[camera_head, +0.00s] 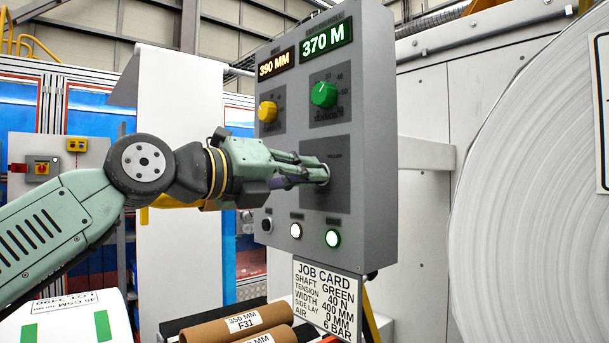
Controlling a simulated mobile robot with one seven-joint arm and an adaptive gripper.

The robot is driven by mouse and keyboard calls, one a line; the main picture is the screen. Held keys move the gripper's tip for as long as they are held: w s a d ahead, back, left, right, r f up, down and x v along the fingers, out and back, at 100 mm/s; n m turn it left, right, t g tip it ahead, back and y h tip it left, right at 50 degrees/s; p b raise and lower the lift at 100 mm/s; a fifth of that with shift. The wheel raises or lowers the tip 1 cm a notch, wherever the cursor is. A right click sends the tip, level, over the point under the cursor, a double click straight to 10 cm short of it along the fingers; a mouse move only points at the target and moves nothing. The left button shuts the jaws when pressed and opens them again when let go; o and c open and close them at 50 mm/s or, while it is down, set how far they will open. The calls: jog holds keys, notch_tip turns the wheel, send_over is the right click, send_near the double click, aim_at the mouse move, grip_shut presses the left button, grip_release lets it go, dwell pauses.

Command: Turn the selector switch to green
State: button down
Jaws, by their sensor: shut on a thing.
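The grey control panel (374,150) stands upright in the middle of the view. My gripper (316,172) reaches in from the left, its fingers pointing at the dark plate (340,198) in the panel's middle. The fingers are shut on the selector switch (325,175) there. Only a pale round edge of the switch shows; its handle, pointing direction and colour marks are hidden by the fingers. The job card (327,301) below the panel reads "SHAFT GREEN".
A yellow knob (268,111) and green knob (324,94) sit above my gripper, under lit displays. A large white roll (530,190) fills the right. Brown cores (225,328) lie at lower middle.

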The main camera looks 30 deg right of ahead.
jog(key=shift+n, duration=0.3)
jog(key=c, duration=1.7)
grip_release()
jog(key=shift+a, duration=0.1)
jog(key=a, duration=0.4)
jog(key=s+a, duration=0.1)
jog(key=a, duration=0.6)
jog(key=shift+s+a, duration=0.35)
